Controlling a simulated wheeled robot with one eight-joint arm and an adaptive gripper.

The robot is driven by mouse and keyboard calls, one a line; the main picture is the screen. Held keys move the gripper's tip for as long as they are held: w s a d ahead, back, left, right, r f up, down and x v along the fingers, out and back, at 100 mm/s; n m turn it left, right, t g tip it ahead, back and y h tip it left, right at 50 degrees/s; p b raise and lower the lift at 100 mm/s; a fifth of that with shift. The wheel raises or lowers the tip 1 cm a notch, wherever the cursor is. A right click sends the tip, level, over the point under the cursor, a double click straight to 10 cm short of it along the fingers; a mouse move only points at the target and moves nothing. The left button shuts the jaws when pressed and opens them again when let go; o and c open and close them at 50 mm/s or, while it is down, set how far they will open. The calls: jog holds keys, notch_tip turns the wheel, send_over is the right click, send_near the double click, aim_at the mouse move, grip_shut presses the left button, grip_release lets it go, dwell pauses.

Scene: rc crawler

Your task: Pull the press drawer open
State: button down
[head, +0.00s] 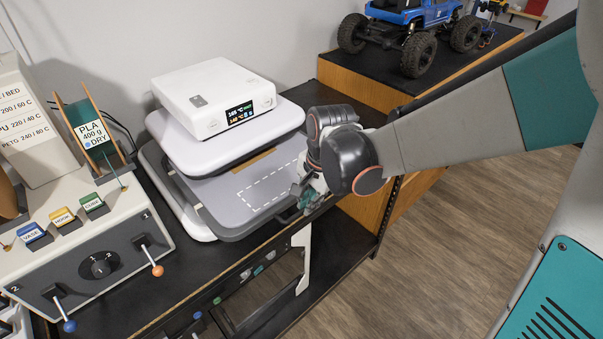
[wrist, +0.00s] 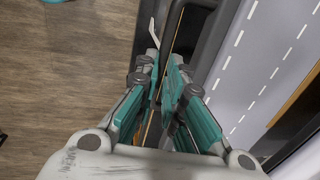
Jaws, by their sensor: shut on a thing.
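The heat press (head: 215,100) is white, with a small lit display, and stands on the black bench. Its grey drawer (head: 222,192), marked with a white dashed outline, sticks out from under the upper plate toward the front right. The drawer also shows at the right of the wrist view (wrist: 262,70). My gripper (head: 304,194) is at the drawer's front edge. In the wrist view its teal fingers (wrist: 168,72) are closed around a dark grey bar at that edge, the drawer handle (wrist: 178,40). The fingers hide part of the handle.
A control box (head: 85,255) with levers and coloured tags stands at the left, beside a filament spool (head: 92,135). A blue crawler (head: 410,25) sits on a wooden cabinet (head: 360,90) behind. The wood floor (head: 470,215) in front of the bench is clear.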

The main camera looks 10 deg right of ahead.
jog(key=s+d+p, duration=0.2)
jog(key=s+d, duration=0.8)
jog(key=s, duration=0.5)
jog(key=shift+s+d, duration=0.2)
jog(key=shift+s, duration=0.05)
jog(key=c, duration=1.7)
grip_release()
jog(key=shift+s+d+r, duration=0.2)
jog(key=shift+s+r, duration=0.05)
jog(key=shift+r, duration=1.7)
jog(key=shift+s+d+r, duration=0.2)
jog(key=shift+s+r, duration=0.1)
jog(key=shift+r, duration=1.7)
jog(key=shift+s+d+r, duration=0.2)
jog(key=shift+s+r, duration=0.05)
jog(key=shift+r, duration=1.7)
jog(key=w+n+t+b, duration=0.1)
jog(key=n, duration=0.2)
jog(key=w+f+n+t+b, duration=0.1)
jog(key=n+t+b, duration=0.1)
jog(key=n, duration=0.2)
jog(key=w+a+n+t+h+b, duration=0.1)
jog(key=n+t, duration=0.1)
jog(key=n, duration=0.2)
jog(key=shift+f, duration=0.2)
